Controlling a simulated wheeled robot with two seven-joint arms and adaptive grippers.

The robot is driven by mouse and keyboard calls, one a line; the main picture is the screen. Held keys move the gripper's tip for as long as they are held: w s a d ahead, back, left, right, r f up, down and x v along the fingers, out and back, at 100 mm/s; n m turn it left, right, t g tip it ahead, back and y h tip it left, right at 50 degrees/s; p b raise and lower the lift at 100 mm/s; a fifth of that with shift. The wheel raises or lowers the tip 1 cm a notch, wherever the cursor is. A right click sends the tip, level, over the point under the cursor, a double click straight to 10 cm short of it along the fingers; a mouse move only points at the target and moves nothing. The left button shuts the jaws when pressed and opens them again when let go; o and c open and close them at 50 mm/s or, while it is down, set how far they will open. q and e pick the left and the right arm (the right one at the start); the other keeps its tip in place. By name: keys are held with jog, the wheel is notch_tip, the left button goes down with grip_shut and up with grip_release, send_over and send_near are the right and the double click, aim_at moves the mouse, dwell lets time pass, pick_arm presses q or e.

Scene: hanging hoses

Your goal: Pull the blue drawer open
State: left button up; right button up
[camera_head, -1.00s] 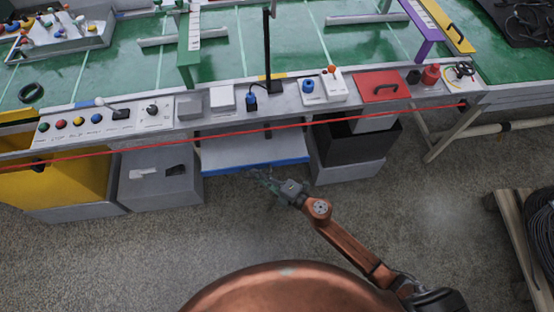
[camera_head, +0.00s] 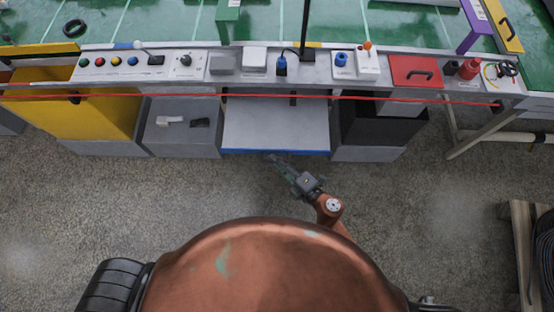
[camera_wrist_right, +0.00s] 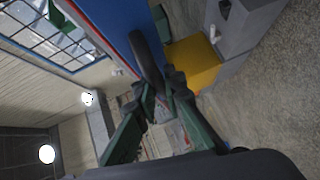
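My right gripper (camera_head: 272,158) is at the drawer's front. In the wrist view its fingers (camera_wrist_right: 160,88) are close together around the handle's near end. The fingertips partly hide the contact. My left gripper is not in view.
A yellow bin (camera_head: 95,110) and grey box (camera_head: 180,130) stand left of the drawer, a black box (camera_head: 380,125) right. A red line (camera_head: 200,95) crosses above the drawer. The floor (camera_head: 100,205) in front is clear. A pallet with black coils (camera_head: 535,240) stands right.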

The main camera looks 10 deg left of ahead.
jog(key=shift+o, duration=0.6)
jog(key=v, duration=1.2)
